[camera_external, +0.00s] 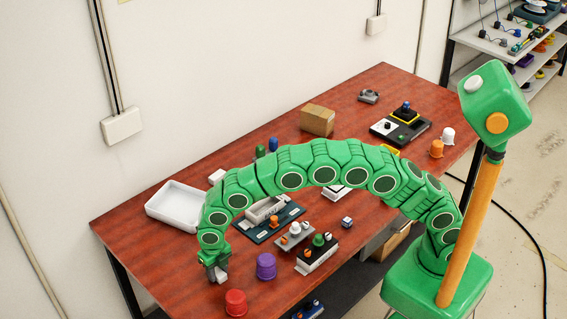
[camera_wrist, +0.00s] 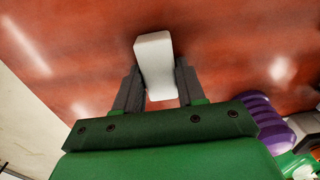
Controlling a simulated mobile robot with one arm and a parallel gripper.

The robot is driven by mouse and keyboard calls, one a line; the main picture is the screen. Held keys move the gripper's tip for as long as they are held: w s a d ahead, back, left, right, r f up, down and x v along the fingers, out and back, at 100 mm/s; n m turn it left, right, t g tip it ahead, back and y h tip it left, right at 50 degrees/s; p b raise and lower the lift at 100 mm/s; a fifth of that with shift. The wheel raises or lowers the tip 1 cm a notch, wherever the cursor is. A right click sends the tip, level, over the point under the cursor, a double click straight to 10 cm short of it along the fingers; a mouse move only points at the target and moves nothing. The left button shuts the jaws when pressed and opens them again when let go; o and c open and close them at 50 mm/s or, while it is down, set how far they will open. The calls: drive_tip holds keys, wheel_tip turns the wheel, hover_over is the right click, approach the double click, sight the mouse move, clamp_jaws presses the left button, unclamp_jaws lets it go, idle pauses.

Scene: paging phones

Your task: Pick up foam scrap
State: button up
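The foam scrap (camera_wrist: 155,62) is a small white block. In the wrist view it lies between the two dark fingers of my gripper (camera_wrist: 158,84) and reaches past their tips. The fingers sit close along both its sides; I cannot tell whether they press on it. In the external view my gripper (camera_external: 217,272) points down at the near left of the red-brown table, and a bit of white shows at its tips. The arm and fingers hide most of the scrap there. I cannot tell whether it rests on the table.
A purple cup (camera_external: 266,266) stands just right of my gripper, and a red cup (camera_external: 236,302) stands nearer the front edge. A white tray (camera_external: 160,208) is behind. Small devices stand to the right, including one with a green knob (camera_external: 318,240).

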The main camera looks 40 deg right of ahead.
sight(218, 271)
drive_tip(key=c, duration=0.4)
drive_tip(key=shift+r, duration=0.1)
wheel_tip(218, 271, up, 3)
drive_tip(key=shift+f, duration=0.15)
drive_tip(key=shift+s+r, duration=0.1)
drive_tip(key=shift+r, duration=0.25)
drive_tip(key=shift+s+d+r, duration=2.35)
drive_tip(key=shift+s+d, duration=0.05)
drive_tip(key=shift+d, duration=0.15)
drive_tip(key=shift+s+d+r, duration=2.35)
drive_tip(key=shift+d, duration=0.15)
